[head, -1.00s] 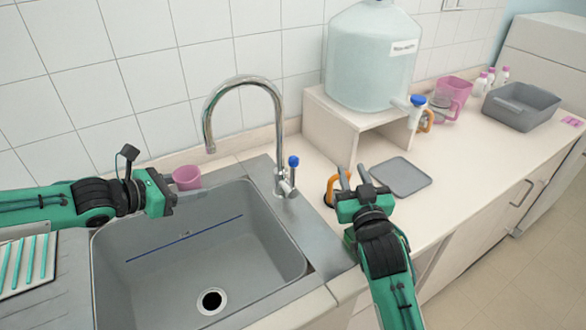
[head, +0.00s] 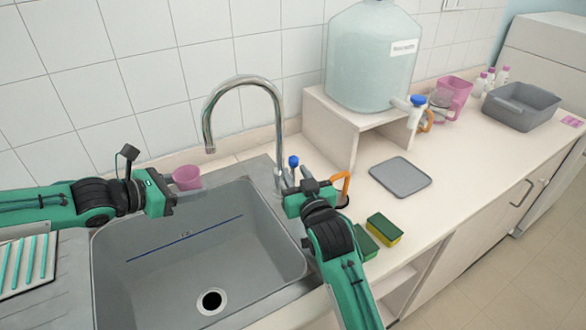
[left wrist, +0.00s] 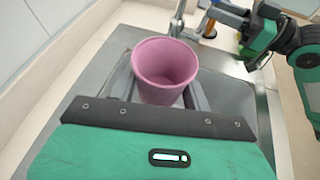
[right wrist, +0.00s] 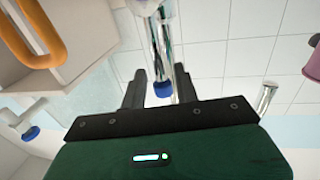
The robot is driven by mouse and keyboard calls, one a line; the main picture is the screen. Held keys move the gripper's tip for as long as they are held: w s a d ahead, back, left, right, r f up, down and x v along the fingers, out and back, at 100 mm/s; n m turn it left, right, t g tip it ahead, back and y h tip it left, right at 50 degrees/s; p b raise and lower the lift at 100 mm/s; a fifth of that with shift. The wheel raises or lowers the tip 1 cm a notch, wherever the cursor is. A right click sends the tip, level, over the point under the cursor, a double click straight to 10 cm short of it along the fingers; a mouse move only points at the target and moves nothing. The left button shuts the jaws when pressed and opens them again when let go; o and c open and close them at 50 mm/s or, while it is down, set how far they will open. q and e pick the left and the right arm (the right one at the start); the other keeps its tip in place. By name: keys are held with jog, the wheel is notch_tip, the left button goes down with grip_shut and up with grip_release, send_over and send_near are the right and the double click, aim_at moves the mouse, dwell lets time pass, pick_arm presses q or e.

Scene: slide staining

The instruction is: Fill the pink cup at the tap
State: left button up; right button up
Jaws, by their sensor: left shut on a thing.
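The pink cup (head: 187,177) is upright between the fingers of my left gripper (head: 178,189), over the sink's back left edge. In the left wrist view the cup (left wrist: 166,65) looks empty, with a finger on each side. The chrome tap (head: 243,80) arches over the sink; its spout end is right of and above the cup, not over it. My right gripper (head: 306,180) is beside the tap's blue-tipped lever (head: 293,161). In the right wrist view its fingers are apart, with the blue tip (right wrist: 163,89) between them; contact cannot be told.
The grey sink (head: 190,258) is empty. Right of the tap are an orange-handled item (head: 346,181), a grey tray (head: 401,177) and a green-yellow sponge (head: 384,229). A large water carboy (head: 370,60) stands on a shelf behind. A grey basin (head: 522,105) is further right.

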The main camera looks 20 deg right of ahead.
jog(key=shift+w+a, duration=0.1)
jog(key=shift+w, duration=1.3)
grip_shut()
jog(key=shift+w+d+f+m+g, duration=0.2)
jog(key=shift+d+m, duration=0.45)
jog(key=shift+m, duration=0.35)
jog(key=shift+w+d+f+m+g, duration=0.2)
jog(key=shift+d+m, duration=0.5)
jog(key=shift+m, duration=0.3)
jog(key=shift+w+d+f+m+g, duration=0.1)
jog(key=shift+d+f+m+g, duration=0.1)
jog(key=shift+d+m, duration=0.65)
jog(key=shift+a, duration=0.15)
